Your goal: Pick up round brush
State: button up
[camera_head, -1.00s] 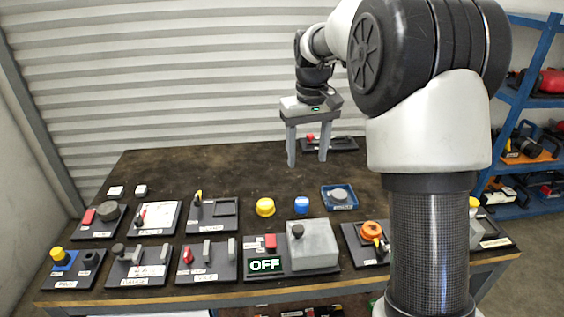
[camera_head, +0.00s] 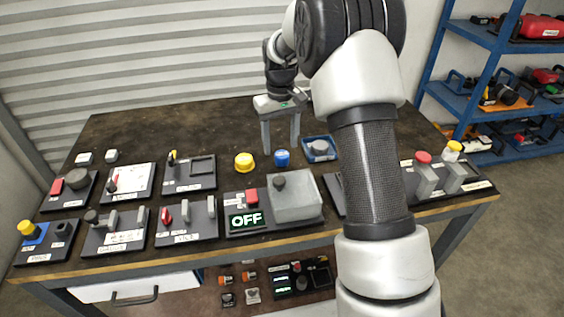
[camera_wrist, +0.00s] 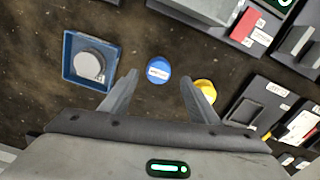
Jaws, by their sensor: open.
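My gripper (camera_head: 281,149) is open and empty above the table, fingers pointing down. A blue round piece (camera_head: 282,158) with a white label lies just below it. In the wrist view this blue piece (camera_wrist: 158,70) shows between the two fingertips (camera_wrist: 160,79). A yellow round piece (camera_head: 244,162) lies to its left in the head view; in the wrist view it (camera_wrist: 204,91) is partly behind one finger. A grey round piece (camera_head: 319,147) sits in a blue square tray (camera_head: 308,158) to the right. The labels are too small to read, so I cannot tell which piece is the round brush.
A panel with an OFF display (camera_head: 247,221) and grey box (camera_head: 293,198) stands in front. Several black switch panels fill the table's front and left. The table (camera_head: 215,125) is clear at the back. Blue shelves (camera_head: 490,60) stand at right.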

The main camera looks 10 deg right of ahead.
aim_at(282, 154)
notch_tip(282, 154, down, 5)
jog(key=shift+s+d+f+b, duration=0.1)
jog(key=shift+d+f+b, duration=0.05)
jog(key=shift+b, duration=0.7)
jog(key=c, duration=1.1)
notch_tip(282, 154, up, 10)
jog(key=p, duration=0.2)
jog(key=shift+p, duration=0.35)
jog(key=o, duration=0.5)
jog(key=shift+c, duration=0.2)
jog(key=c, duration=0.4)
